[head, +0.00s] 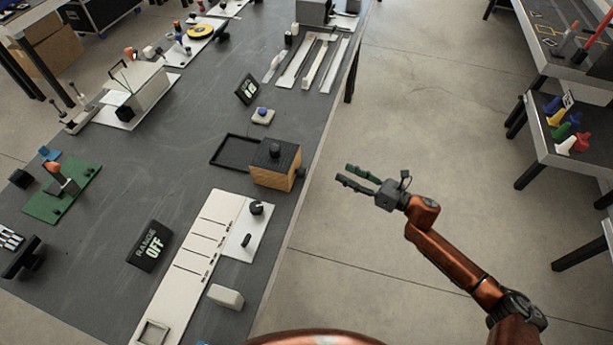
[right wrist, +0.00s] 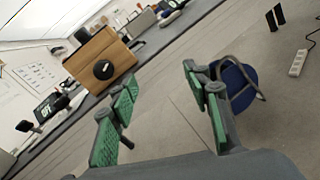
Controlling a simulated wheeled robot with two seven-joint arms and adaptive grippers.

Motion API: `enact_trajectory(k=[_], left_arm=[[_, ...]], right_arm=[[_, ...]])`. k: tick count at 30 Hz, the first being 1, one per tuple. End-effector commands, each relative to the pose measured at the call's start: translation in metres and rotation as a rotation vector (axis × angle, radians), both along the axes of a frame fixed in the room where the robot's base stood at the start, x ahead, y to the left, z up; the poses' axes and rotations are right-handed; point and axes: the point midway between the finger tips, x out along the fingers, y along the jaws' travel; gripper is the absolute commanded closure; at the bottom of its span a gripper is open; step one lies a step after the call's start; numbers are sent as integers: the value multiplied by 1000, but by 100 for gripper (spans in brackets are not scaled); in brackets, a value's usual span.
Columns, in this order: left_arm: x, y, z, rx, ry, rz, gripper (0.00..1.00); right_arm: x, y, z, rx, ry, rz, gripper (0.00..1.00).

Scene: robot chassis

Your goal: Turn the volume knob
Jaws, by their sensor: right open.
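A tan box (head: 272,175) with a dark top stands near the table's right edge in the head view. A black knob (head: 275,150) shows on its top. In the right wrist view, a tan box (right wrist: 100,60) carries a round black knob (right wrist: 104,69), upper left of the fingers. I cannot read a volume label on it. My right gripper (head: 345,174) is open and empty, past the table's right edge over the floor, to the right of the box and apart from it. Its green-padded fingers (right wrist: 160,85) are spread in the right wrist view. My left gripper is not in view.
A white panel with another black knob (head: 256,208) lies in front of the box. A black tray (head: 233,152) sits left of it, and a blue button (head: 262,110) behind. A "RANGE OFF" display (head: 150,246) stands at front left.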

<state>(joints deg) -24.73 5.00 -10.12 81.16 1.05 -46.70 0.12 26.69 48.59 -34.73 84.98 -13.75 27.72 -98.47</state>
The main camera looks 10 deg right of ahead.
Motion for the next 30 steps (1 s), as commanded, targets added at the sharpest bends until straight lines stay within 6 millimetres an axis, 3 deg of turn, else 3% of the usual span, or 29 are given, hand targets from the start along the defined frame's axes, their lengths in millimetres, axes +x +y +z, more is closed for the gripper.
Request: enact_trajectory(k=[1,3,10,24,30], left_arm=[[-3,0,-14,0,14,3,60],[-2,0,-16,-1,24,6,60],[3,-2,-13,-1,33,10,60],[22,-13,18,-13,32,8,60],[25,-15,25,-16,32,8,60]], right_arm=[[-6,17,-2,-65,-97,76,56],[-17,36,12,-132,-222,158,56],[-40,66,33,-229,-430,285,56],[-17,124,36,-231,-440,289,56],[-12,136,36,-231,-438,287,56]])
